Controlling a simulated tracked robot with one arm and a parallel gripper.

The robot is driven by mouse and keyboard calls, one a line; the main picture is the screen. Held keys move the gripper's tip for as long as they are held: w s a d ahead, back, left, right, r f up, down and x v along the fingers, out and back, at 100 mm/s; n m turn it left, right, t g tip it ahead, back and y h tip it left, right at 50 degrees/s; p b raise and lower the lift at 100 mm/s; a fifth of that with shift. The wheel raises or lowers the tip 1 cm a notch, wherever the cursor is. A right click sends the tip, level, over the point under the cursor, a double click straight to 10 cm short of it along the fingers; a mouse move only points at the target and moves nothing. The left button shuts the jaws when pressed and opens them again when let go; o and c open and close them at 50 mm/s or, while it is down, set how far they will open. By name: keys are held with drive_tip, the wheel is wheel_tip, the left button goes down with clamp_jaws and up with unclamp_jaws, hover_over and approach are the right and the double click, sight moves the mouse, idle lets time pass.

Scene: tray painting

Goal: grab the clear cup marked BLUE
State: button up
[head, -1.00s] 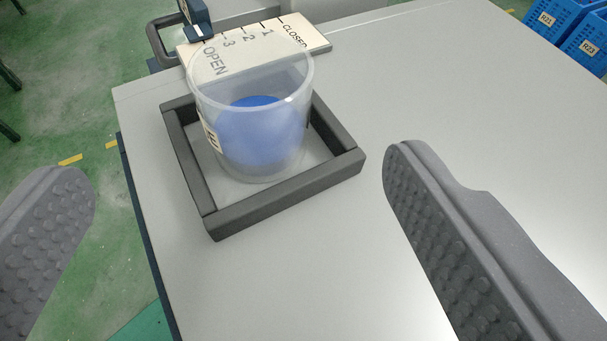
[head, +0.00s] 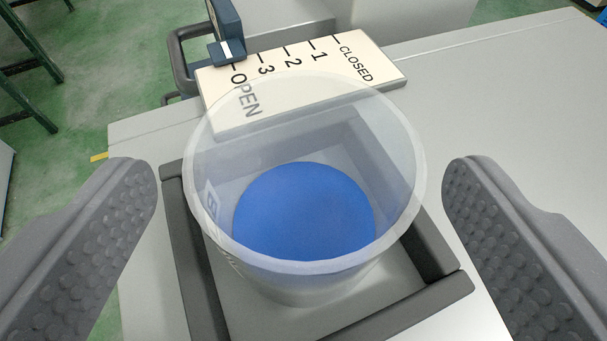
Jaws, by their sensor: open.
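The clear cup (head: 303,265) stands upright in a dark square frame (head: 181,262) on the grey table. Blue paint (head: 303,212) lies in its bottom. A pale label with partly readable letters, starting with "B", is on its left side. My gripper (head: 302,190) is open, with one dimpled finger on each side of the cup. A gap shows between each finger and the cup wall. Nothing is held.
Behind the cup is a cream scale plate (head: 325,72) marked OPEN, 3, 2, 1, CLOSED. A dark blue lever (head: 228,30) stands at its OPEN end, near a grey handle (head: 178,60). The table (head: 500,110) is clear on the right. Green floor shows at the left.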

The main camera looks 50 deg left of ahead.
sight(304, 122)
drive_tip(key=p+x, duration=0.1)
drive_tip(key=x, duration=0.4)
drive_tip(key=shift+w+r, duration=0.1)
drive_tip(key=shift+r, duration=0.05)
drive_tip(key=c, duration=1.2)
